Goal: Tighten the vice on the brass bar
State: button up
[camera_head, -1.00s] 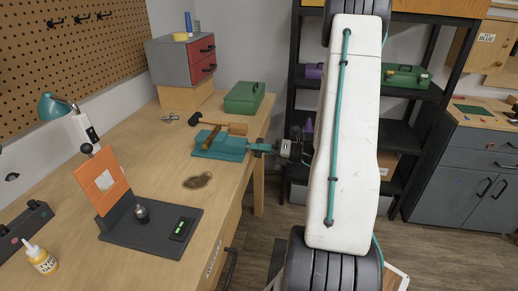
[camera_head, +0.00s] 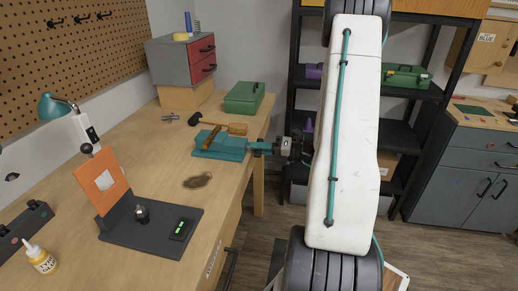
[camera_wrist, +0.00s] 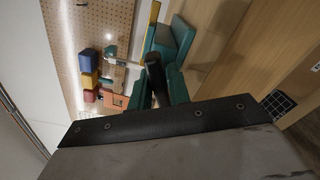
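The teal vice (camera_head: 222,150) stands near the right edge of the workbench. The brass bar (camera_head: 212,137) appears as a thin brownish strip at its jaws; a yellow strip (camera_wrist: 154,25) beyond the vice in the wrist view looks like the same bar. My gripper (camera_head: 268,148) is at the vice's right end, past the bench edge. In the wrist view its teal fingers (camera_wrist: 158,92) stand on either side of a dark rod (camera_wrist: 154,72), which looks like the vice's screw or handle. Whether they press on it is unclear. The jaw contact on the bar is too small to judge.
A mallet (camera_head: 225,127) lies just behind the vice, with a green box (camera_head: 244,98) farther back. A brown patch (camera_head: 198,181) lies in front of the vice. A dark stand with an orange panel (camera_head: 102,182) is nearer. A black shelf stands behind my arm.

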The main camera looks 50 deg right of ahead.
jog(key=v, duration=0.8)
dwell(0.8)
